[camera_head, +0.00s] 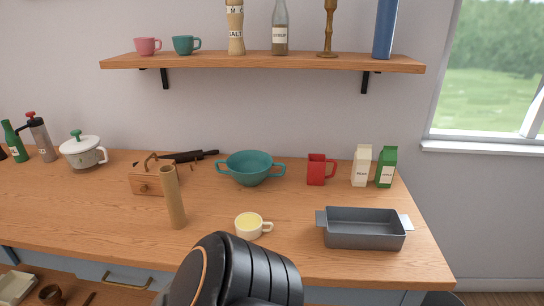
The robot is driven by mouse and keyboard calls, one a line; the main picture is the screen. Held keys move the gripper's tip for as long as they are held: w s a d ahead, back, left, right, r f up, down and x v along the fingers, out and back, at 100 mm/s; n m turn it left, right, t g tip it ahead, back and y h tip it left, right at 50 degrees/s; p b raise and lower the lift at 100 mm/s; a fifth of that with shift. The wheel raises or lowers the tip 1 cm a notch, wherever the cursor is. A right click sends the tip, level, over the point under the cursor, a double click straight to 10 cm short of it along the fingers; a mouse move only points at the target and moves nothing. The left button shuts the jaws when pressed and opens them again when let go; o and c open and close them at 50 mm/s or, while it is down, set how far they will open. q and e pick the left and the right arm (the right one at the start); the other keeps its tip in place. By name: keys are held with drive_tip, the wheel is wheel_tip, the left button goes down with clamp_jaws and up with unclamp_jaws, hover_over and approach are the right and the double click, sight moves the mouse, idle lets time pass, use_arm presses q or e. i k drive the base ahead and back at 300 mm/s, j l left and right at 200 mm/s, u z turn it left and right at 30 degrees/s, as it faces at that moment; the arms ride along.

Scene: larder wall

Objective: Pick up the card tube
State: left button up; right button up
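The card tube (172,197) is a plain tan-brown cylinder. It stands nearly upright on the wooden counter, left of the middle, in front of a wooden box and left of a cream cup. Nothing is touching it from my side. A dark ribbed part of my own arm fills the bottom middle of the head view, apart from the tube. No fingertips of either gripper show.
Around the tube are the wooden box (146,182), cream cup (248,226) and teal bowl (250,169). A grey baking tin (363,229) stands at right. The counter (95,218) is clear left of the tube. A loaded shelf (265,62) hangs above.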

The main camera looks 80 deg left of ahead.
sight(168, 175)
drive_tip(key=u, duration=1.55)
